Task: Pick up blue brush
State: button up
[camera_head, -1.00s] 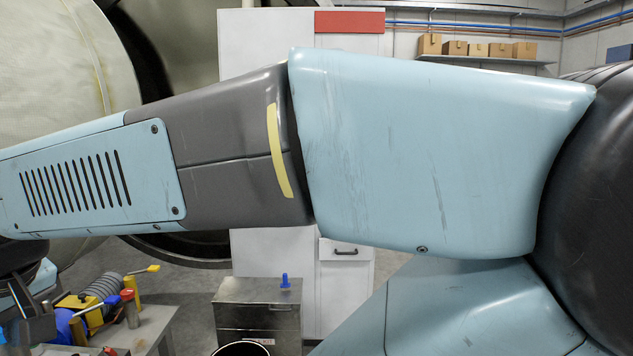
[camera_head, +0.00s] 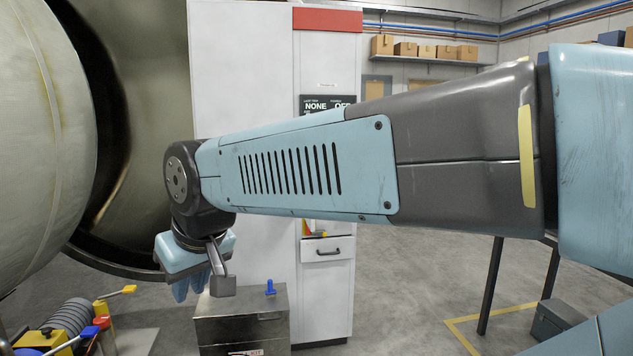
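I cannot make out a brush shape for certain. A small blue upright piece (camera_head: 271,287) stands on top of the metal box (camera_head: 243,325). A blue-tipped handle (camera_head: 90,331) shows among the items on the bench at the lower left. My gripper (camera_head: 196,288) hangs below my wrist, left of centre, beside the upper left of the metal box in the picture. Blue finger-like parts and a grey bracket show there. Whether the fingers are open or shut, or hold anything, cannot be made out.
The bench (camera_head: 138,341) at lower left carries a ribbed grey cylinder (camera_head: 70,318) and yellow-handled (camera_head: 128,290) and red-tipped items. A large round chamber door (camera_head: 45,140) is at left. A white cabinet (camera_head: 243,60) stands behind my arm. Floor at right is mostly clear.

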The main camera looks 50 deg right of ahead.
aim_at(270, 291)
jog(key=u, duration=0.3)
jog(key=i, duration=0.15)
jog(key=z, duration=1.6)
jog(key=k, duration=0.6)
jog(key=z, duration=0.35)
jog(key=i, duration=1.65)
jog(key=u, duration=0.35)
